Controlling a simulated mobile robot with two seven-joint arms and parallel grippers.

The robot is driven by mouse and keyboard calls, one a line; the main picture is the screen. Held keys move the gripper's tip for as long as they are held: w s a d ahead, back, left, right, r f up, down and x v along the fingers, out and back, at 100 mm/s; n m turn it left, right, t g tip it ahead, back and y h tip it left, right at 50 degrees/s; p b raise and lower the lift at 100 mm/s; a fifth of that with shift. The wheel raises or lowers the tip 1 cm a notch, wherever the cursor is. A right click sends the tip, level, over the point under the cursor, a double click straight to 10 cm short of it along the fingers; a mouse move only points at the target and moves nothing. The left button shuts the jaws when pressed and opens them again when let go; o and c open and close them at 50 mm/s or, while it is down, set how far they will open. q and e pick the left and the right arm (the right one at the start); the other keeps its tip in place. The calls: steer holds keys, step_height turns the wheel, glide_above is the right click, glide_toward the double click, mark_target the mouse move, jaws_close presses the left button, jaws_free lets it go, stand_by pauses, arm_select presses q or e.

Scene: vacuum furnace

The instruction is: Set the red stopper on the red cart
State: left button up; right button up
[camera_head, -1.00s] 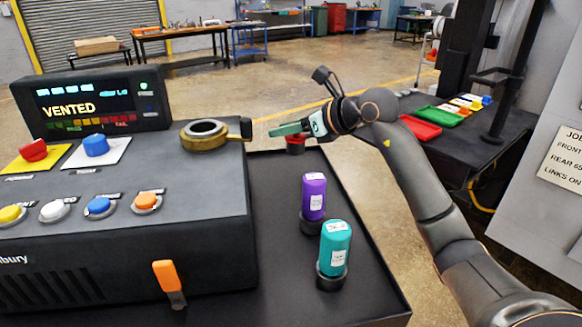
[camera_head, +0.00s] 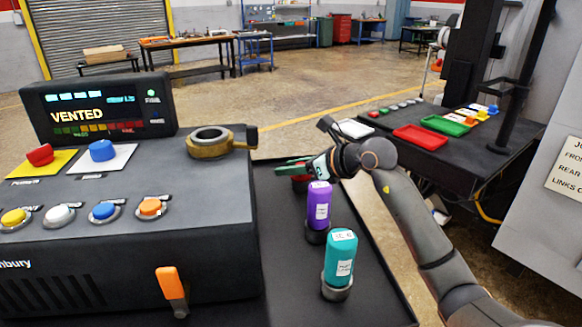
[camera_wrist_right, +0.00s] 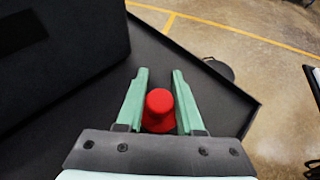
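The red stopper (camera_wrist_right: 159,108) is a round, red-topped piece standing on the dark side surface beside the furnace console. In the right wrist view it is between the two green fingers of my right gripper (camera_wrist_right: 160,85), with a narrow gap on each side. In the head view my right gripper (camera_head: 292,171) is low over that surface and mostly covers the stopper (camera_head: 300,184). The right gripper is open. My left gripper is out of view. A red cabinet (camera_head: 342,28) stands far at the back; I cannot tell whether it is the red cart.
A purple container (camera_head: 318,205) and a teal container (camera_head: 340,258) stand near my right forearm. The console with a ring fitting (camera_head: 209,143) is at left. A dark table (camera_head: 470,150) at right holds a red tray (camera_head: 420,137) and a green tray (camera_head: 445,125).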

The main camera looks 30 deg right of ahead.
steer(key=o, duration=0.3)
steer(key=shift+o, duration=0.2)
steer(key=shift+r, duration=0.25)
steer(key=b+v, duration=0.1)
steer(key=v, duration=1.1)
steer(key=shift+f, duration=0.1)
